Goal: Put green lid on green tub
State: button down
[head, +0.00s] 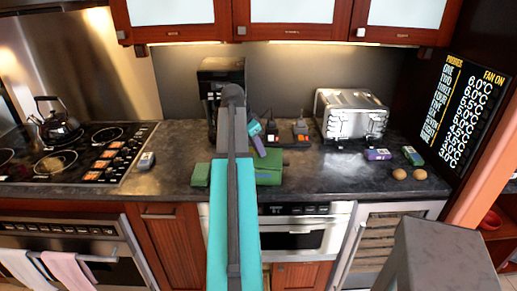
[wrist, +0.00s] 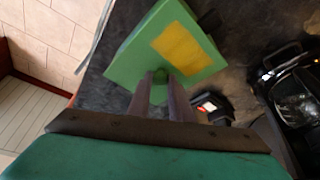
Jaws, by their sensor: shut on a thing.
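In the wrist view, my gripper (wrist: 163,84) is shut on the small green knob of a flat green piece, which I take to be the green lid (wrist: 134,62). A yellow patch (wrist: 187,55) shows on its face. In the head view, a green box-like thing (head: 269,172), likely the green tub, sits on the counter just right of my arm. A smaller green part (head: 200,174) shows left of my arm; I cannot tell whether they join. My arm hides the middle and my fingertips there. I cannot tell whether lid and tub touch.
Behind are a dark coffee machine (head: 220,78) and a silver toaster (head: 351,114). Small purple and dark items stand near the green box. The stove (head: 75,152) is left.

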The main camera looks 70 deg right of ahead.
jog(key=shift+f, duration=0.35)
dwell(1.1)
jog(key=c, duration=1)
grip_release()
jog(key=shift+c, duration=0.2)
jog(key=shift+r, duration=0.15)
jog(key=shift+r+p, duration=2.15)
jog(key=shift+r, duration=1.25)
